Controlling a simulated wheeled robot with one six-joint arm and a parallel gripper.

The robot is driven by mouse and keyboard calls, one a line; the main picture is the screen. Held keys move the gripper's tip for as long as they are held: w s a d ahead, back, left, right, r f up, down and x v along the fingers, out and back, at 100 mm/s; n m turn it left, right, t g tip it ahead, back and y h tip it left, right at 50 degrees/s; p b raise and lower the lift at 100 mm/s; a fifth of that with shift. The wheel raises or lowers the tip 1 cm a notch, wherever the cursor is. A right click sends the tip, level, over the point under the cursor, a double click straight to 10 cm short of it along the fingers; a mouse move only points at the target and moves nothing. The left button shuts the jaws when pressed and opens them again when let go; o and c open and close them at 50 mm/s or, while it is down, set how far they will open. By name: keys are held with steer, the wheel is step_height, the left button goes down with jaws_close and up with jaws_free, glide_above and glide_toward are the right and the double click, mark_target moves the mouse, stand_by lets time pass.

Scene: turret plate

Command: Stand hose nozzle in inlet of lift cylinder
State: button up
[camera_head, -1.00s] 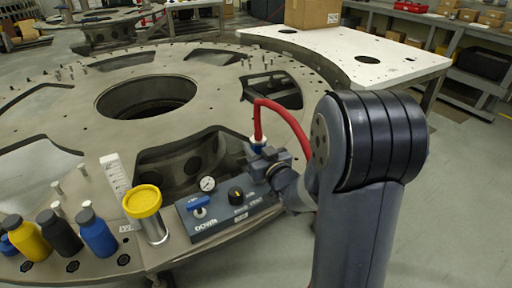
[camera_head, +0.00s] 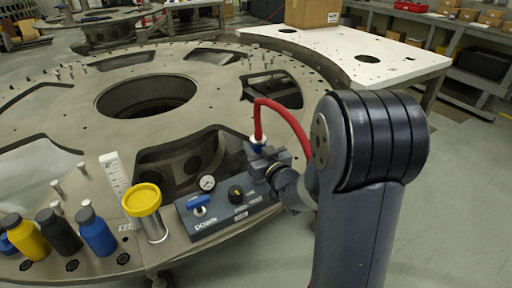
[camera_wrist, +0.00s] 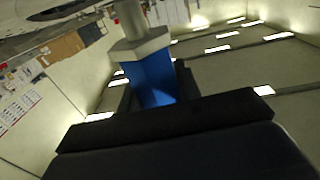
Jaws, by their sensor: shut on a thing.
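The lift cylinder (camera_head: 154,226) appears to be the upright metal cylinder with a yellow top (camera_head: 142,199), left of the control panel. My gripper is right of it, behind the panel's right end. I cannot make out the inlet opening.
A control panel (camera_head: 228,212) with a gauge, blue lever and black knob lies between cylinder and gripper. Blue, black and yellow bottles (camera_head: 97,236) and a white scale plate (camera_head: 115,175) stand at left. The turret plate (camera_head: 60,120) has large cut-outs and several upright pins.

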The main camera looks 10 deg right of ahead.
steer(key=shift+f+b, duration=1.7)
steer(key=shift+b, duration=0.3)
stand_by(1.2)
steer(key=o, duration=1.2)
steer(key=shift+o, duration=0.2)
steer(key=shift+s, duration=0.1)
steer(key=b+v, duration=0.1)
steer(key=v, duration=0.9)
steer(key=shift+s, duration=0.3)
steer(key=shift+w, duration=0.1)
